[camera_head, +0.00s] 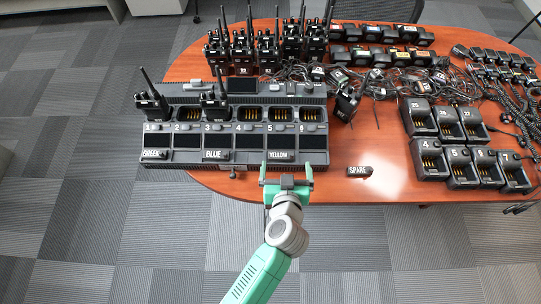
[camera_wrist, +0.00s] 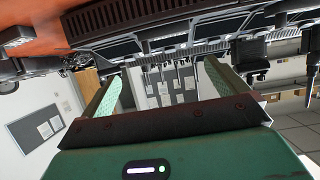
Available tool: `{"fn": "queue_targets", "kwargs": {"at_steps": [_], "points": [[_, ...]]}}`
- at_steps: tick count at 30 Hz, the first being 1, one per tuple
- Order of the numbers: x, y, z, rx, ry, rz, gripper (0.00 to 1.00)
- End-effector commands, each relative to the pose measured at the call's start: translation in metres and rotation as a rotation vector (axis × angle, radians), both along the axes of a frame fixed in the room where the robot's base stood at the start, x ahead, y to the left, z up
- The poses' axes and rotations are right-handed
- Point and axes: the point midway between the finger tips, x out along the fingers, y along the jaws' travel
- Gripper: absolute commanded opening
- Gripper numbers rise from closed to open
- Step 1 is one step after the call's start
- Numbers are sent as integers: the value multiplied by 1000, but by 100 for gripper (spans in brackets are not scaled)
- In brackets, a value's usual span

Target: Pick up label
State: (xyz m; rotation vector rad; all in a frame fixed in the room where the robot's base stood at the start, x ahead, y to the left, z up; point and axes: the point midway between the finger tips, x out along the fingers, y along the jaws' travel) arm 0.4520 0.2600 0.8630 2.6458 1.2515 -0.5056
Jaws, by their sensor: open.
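Several dark labels with white lettering show in the head view. The SPARE label (camera_head: 359,171) lies on the bare table near its front edge. The GREEN label (camera_head: 155,154), BLUE label (camera_head: 216,155) and YELLOW label (camera_head: 280,156) sit along the front of the six-slot charger (camera_head: 235,143). My gripper (camera_head: 286,168) is open and empty at the table's front edge, just in front of the YELLOW label and left of the SPARE label. In the wrist view my gripper (camera_wrist: 160,80) shows both fingers apart with nothing held between them; I cannot make out a label there.
Radios stand in charger slots 1 (camera_head: 152,103) and 3 (camera_head: 214,103). More radios (camera_head: 268,50), batteries (camera_head: 380,55) and tangled cables (camera_head: 400,80) fill the back. Smaller chargers (camera_head: 460,167) stand at right. The table (camera_head: 385,135) is clear around the SPARE label.

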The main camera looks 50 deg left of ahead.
Motion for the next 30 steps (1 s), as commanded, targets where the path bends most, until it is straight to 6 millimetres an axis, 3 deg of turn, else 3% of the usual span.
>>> {"fn": "queue_targets", "kwargs": {"at_steps": [1, 6, 16, 24, 30], "points": [[-5, 2, -14, 0, 11, 7, 98], [-7, 4, -16, -1, 16, 15, 98], [9, 26, -27, -2, 15, 15, 98], [33, 58, -45, -1, 15, 14, 98], [35, 61, -45, -1, 15, 13, 98]]}}
